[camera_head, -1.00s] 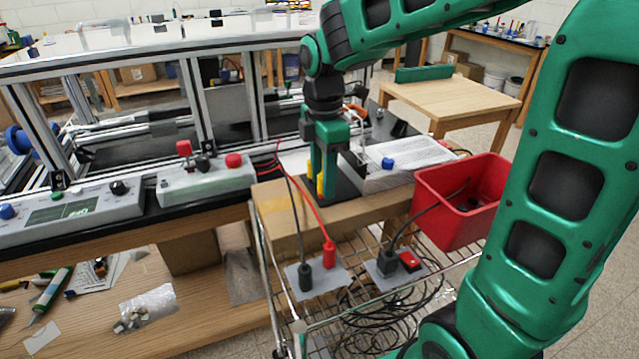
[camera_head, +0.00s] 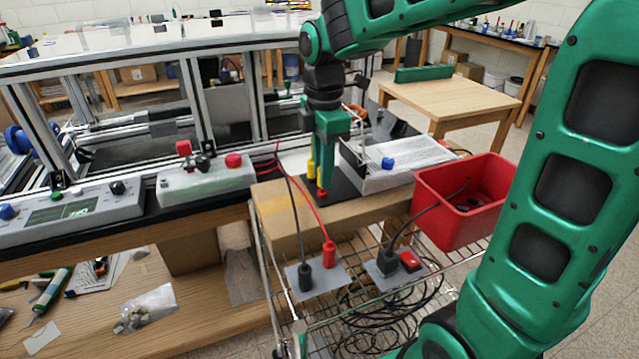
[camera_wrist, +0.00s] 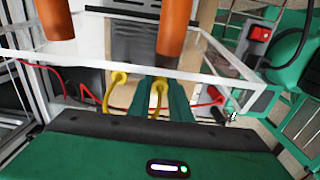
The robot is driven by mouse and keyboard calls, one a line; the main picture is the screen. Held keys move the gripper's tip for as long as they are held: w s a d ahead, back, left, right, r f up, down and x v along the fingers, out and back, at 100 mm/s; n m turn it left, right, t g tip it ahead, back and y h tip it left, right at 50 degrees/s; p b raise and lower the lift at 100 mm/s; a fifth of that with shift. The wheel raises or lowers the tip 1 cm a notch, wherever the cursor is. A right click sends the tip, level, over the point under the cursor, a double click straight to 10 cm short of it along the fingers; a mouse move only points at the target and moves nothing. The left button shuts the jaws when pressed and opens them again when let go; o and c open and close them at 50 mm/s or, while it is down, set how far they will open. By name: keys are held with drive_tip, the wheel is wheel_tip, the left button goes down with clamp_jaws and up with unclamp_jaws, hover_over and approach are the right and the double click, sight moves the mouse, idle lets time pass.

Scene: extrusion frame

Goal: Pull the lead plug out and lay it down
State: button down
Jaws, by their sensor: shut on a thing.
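My gripper (camera_head: 326,186) points down over a black plate (camera_head: 348,187) on the wooden bench. It is shut on a yellow lead plug (camera_head: 320,181). In the wrist view a yellow lead (camera_wrist: 159,90) shows between the green fingers (camera_wrist: 166,100). A red socket (camera_head: 322,194) shows just below the fingertips. The held plug looks just above it, but the fingers hide the exact gap. A second yellow plug (camera_head: 311,168) stands on the plate just left of the gripper, with its own curved yellow lead (camera_wrist: 118,79).
A grey breadboard-like box (camera_head: 405,165) with a blue knob stands right of the plate. A red bin (camera_head: 455,225) is further right. A wire cart below holds a red plug (camera_head: 329,255), a black plug (camera_head: 305,278) and coiled black cable. Wooden bench top (camera_head: 280,205) is bare at front left.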

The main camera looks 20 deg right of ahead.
drive_tip(key=shift+r, duration=2)
